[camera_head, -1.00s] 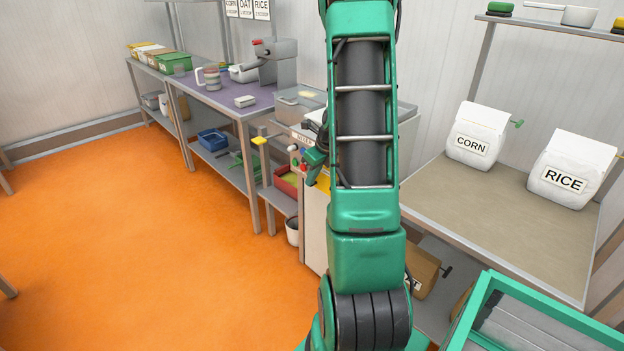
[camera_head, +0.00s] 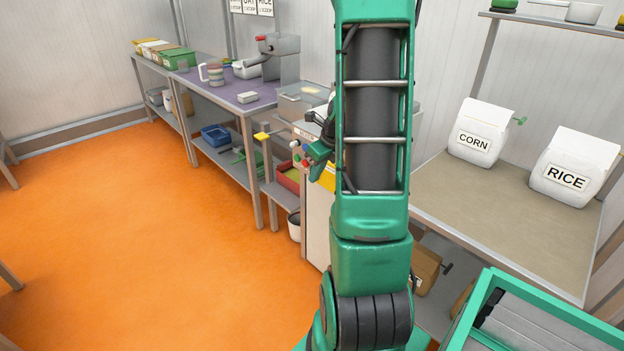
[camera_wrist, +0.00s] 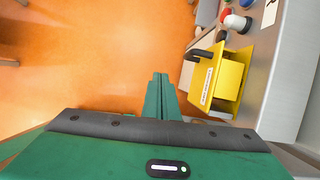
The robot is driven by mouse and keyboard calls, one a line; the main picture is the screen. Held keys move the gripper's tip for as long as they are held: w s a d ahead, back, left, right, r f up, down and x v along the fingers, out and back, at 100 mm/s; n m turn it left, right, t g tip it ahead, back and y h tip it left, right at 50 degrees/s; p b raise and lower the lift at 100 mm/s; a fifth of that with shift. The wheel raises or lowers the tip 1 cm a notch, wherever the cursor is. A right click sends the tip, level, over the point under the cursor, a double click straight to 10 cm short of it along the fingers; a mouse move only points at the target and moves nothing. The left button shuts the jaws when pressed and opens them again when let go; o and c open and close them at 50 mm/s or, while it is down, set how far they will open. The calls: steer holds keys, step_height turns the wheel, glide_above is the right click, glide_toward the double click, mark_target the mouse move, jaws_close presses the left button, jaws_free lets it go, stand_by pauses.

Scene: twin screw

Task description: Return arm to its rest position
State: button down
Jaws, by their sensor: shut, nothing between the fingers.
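My green arm (camera_head: 371,225) rises upright through the middle of the head view and hides part of the scene behind it. My gripper shows in the wrist view (camera_wrist: 160,80) with its two green fingers together and nothing between them. Orange floor lies beyond the fingertips. In the head view part of the green gripper (camera_head: 318,153) shows just left of the arm, close to the machine with coloured buttons.
A yellow box (camera_wrist: 228,78) on the machine is close right of the gripper. A table (camera_head: 440,200) on the right bears CORN (camera_head: 480,135) and RICE (camera_head: 572,168) bags. A purple-topped bench (camera_head: 222,90) stands behind left. The orange floor (camera_head: 130,240) on the left is clear.

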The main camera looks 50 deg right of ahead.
steer(key=a+v, duration=0.1)
steer(key=v, duration=0.5)
steer(key=shift+w+a+r, duration=0.1)
steer(key=shift+a+r, duration=0.1)
steer(key=shift+a, duration=0.05)
steer(key=s+a+r+n+g, duration=0.2)
steer(key=s+a+n, duration=0.8)
steer(key=n, duration=0.5)
steer(key=s+a+r+n+g, duration=0.2)
steer(key=s+a+n, duration=0.8)
steer(key=n, duration=0.5)
steer(key=shift+r, duration=0.75)
